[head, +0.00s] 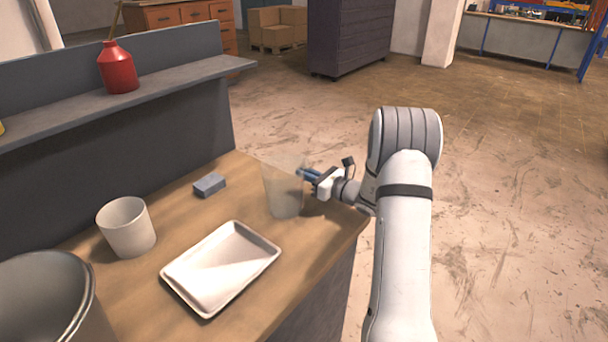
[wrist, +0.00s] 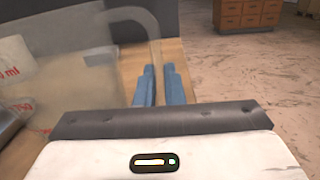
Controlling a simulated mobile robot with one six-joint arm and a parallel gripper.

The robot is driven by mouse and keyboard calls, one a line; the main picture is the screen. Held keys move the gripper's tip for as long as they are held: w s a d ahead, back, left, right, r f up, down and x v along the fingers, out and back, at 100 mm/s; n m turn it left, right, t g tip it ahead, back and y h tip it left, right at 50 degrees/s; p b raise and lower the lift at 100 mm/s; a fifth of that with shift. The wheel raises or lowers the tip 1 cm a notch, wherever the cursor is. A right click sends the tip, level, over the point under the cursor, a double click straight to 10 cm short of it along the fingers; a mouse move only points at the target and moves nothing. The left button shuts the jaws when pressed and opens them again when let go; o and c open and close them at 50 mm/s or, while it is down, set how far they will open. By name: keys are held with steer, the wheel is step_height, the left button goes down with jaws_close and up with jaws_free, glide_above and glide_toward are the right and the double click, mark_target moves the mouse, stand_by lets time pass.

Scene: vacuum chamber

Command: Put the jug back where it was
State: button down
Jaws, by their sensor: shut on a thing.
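The jug (head: 281,190) is a clear, see-through vessel near the right end of the wooden bench. My gripper (head: 305,174) comes at it from the right and is shut on its handle side. In the wrist view the jug (wrist: 70,75) fills the left side, with red markings on its wall. Its handle passes between the blue fingers (wrist: 159,85). The jug looks about upright. I cannot tell whether its base touches the bench.
On the wooden bench (head: 180,215) are a white tray (head: 222,265), a pale cup (head: 127,227), a small blue-grey block (head: 209,184) and a large metal pot (head: 85,315). A red bottle (head: 117,68) stands on the grey shelf (head: 170,85). Open floor lies to the right.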

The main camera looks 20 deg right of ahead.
steer(key=shift+f, duration=0.15)
steer(key=c, duration=1.5)
jaws_free()
steer(key=shift+c, duration=0.2)
steer(key=b+v, duration=0.1)
steer(key=v, duration=1)
steer(key=shift+s+d, duration=0.25)
steer(key=shift+s, duration=0.05)
steer(key=s+a+r+n+g, duration=0.4)
steer(key=s+a+n+g, duration=0.8)
steer(key=a, duration=0.5)
steer(key=s+d+r+n+h, duration=0.2)
steer(key=s+n+h, duration=0.9)
steer(key=s+n, duration=0.6)
steer(key=shift+s, duration=0.65)
